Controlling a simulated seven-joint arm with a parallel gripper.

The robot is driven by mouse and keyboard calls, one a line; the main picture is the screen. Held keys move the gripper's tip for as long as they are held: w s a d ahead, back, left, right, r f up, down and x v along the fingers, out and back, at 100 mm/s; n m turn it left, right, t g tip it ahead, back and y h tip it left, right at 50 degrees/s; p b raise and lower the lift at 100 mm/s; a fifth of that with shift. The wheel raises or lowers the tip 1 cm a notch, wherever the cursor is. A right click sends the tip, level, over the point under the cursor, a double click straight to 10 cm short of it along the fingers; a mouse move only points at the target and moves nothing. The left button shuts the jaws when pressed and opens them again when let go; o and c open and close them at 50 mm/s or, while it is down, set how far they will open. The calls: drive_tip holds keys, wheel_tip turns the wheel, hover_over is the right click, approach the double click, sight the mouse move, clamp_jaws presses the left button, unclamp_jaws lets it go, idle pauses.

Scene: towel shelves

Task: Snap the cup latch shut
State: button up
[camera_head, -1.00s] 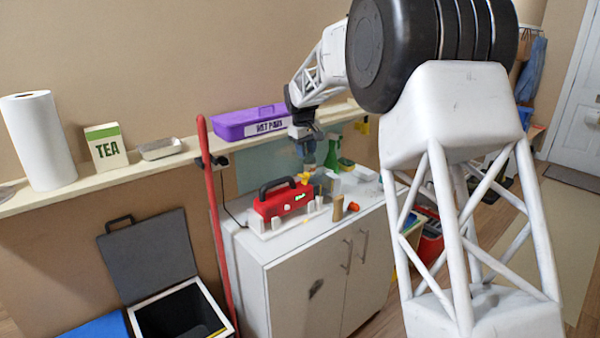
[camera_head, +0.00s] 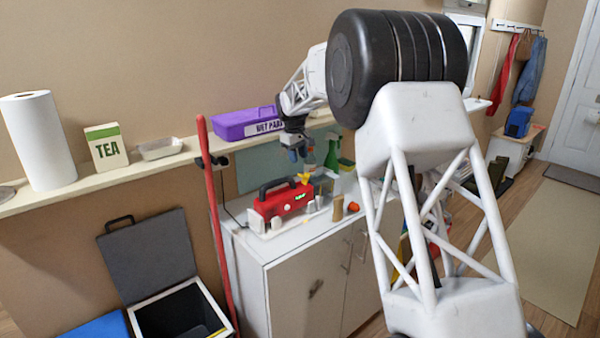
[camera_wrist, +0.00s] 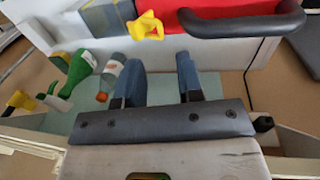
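A red machine (camera_head: 283,204) with a black carry handle (camera_head: 275,187) sits on the white cabinet top. A yellow piece (camera_head: 304,178) shows at its upper right end; it may be the cup latch, but I cannot tell its position clearly. In the wrist view the red body (camera_wrist: 235,20), the handle (camera_wrist: 245,27) and the yellow piece (camera_wrist: 146,26) lie at the top, beyond the fingertips. My gripper (camera_head: 297,156) is above the machine's right end. Its blue fingers (camera_wrist: 159,72) are apart with nothing between them, not touching the yellow piece.
A green bottle (camera_wrist: 80,66) and a clear bottle with an orange cap (camera_wrist: 108,80) stand left of my fingers in the wrist view. A wooden block (camera_head: 338,208) and an orange item (camera_head: 353,207) sit at the cabinet front. A purple bin (camera_head: 245,124) is on the shelf behind.

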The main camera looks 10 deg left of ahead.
sight(301, 175)
drive_tip(key=shift+w+d+f, duration=0.1)
drive_tip(key=shift+f, duration=1.05)
drive_tip(key=shift+w+d+f, duration=0.1)
drive_tip(key=shift+d+f, duration=0.05)
drive_tip(key=shift+f, duration=1)
drive_tip(key=shift+w+d+f, duration=0.1)
drive_tip(key=shift+f, duration=1.05)
clamp_jaws()
